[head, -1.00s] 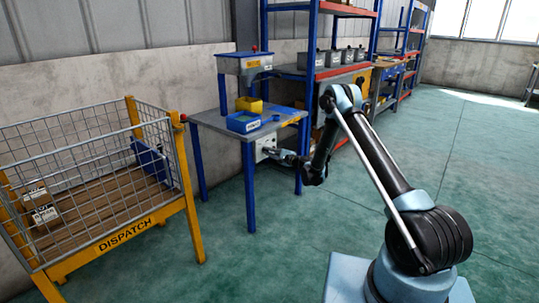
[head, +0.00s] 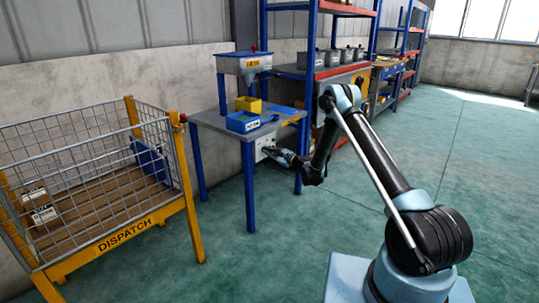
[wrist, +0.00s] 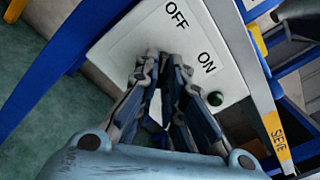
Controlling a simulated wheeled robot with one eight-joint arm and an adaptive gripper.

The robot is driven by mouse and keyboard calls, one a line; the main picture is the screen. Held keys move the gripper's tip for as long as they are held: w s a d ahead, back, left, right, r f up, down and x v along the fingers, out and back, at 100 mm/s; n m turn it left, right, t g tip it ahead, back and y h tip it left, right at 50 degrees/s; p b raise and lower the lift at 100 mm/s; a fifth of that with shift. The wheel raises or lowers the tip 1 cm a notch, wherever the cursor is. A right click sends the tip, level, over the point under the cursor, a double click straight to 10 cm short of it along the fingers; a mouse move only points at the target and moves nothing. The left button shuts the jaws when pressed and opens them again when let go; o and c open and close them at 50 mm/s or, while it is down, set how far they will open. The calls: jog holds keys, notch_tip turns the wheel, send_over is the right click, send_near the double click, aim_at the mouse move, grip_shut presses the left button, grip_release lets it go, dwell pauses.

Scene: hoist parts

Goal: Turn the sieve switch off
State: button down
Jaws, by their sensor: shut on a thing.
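The sieve switch box (head: 262,147) is a white panel on the side of the blue-legged table. In the wrist view its face (wrist: 135,36) carries the words OFF and ON, with a green lamp (wrist: 215,98) below ON. My gripper (wrist: 162,66) is against the panel just below the OFF word, its fingers closed on the switch handle. The fingers hide most of the handle, so its exact angle cannot be told. In the head view my gripper (head: 279,155) reaches the box from the right. A yellow SIEVE label (wrist: 277,137) is beside the panel.
The table (head: 205,121) bears a blue-rimmed hopper (head: 233,66), a yellow bin (head: 249,104) and a blue tray (head: 243,122). A yellow DISPATCH cage (head: 187,205) stands at left. Shelves (head: 315,45) stand behind. The green floor at right is clear.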

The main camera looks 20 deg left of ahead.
jog(key=c, duration=1.7)
grip_release()
jog(key=v, duration=1.2)
jog(key=shift+f, duration=0.15)
